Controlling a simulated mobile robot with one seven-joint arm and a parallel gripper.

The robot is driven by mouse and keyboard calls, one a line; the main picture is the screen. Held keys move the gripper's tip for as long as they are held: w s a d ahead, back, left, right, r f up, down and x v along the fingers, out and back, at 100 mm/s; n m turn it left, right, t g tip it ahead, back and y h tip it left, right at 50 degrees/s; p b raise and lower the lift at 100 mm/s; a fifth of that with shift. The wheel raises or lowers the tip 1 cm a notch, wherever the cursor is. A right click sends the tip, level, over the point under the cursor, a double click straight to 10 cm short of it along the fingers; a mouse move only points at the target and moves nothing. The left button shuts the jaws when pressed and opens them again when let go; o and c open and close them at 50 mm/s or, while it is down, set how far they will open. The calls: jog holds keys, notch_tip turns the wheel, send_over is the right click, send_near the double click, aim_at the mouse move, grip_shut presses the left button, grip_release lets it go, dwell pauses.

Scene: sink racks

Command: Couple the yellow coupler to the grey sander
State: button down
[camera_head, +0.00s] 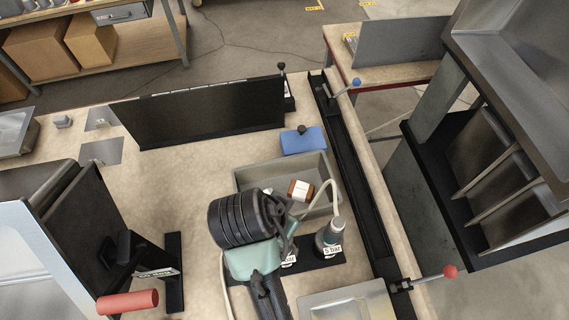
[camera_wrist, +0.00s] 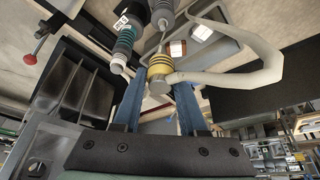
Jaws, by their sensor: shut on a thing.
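The yellow coupler (camera_wrist: 159,67) is held between the blue fingers of my gripper (camera_wrist: 158,88), with a pale hose (camera_wrist: 262,70) running off to the right. The coupler appears apart from both. In the head view, a grey fitting labelled "5 bar" (camera_head: 329,240) stands on a black base, just right of my arm. A second label shows beside it, partly hidden. I cannot tell which fitting is the grey sander. My arm hides the coupler there.
A blue block (camera_head: 303,140) and a dark upright panel (camera_head: 210,110) stand farther back. A black rail (camera_head: 350,170) runs along the right edge. A metal tray (camera_head: 350,303) is in front.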

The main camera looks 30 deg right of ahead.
jog(key=shift+m, duration=0.4)
jog(key=shift+f+b, duration=1.85)
jog(key=shift+f, duration=1.55)
jog(key=shift+g+p, duration=0.3)
jog(key=shift+p, duration=0.6)
jog(key=shift+f+b, duration=0.85)
jog(key=shift+f, duration=0.8)
jog(key=shift+c, duration=1.9)
grip_release()
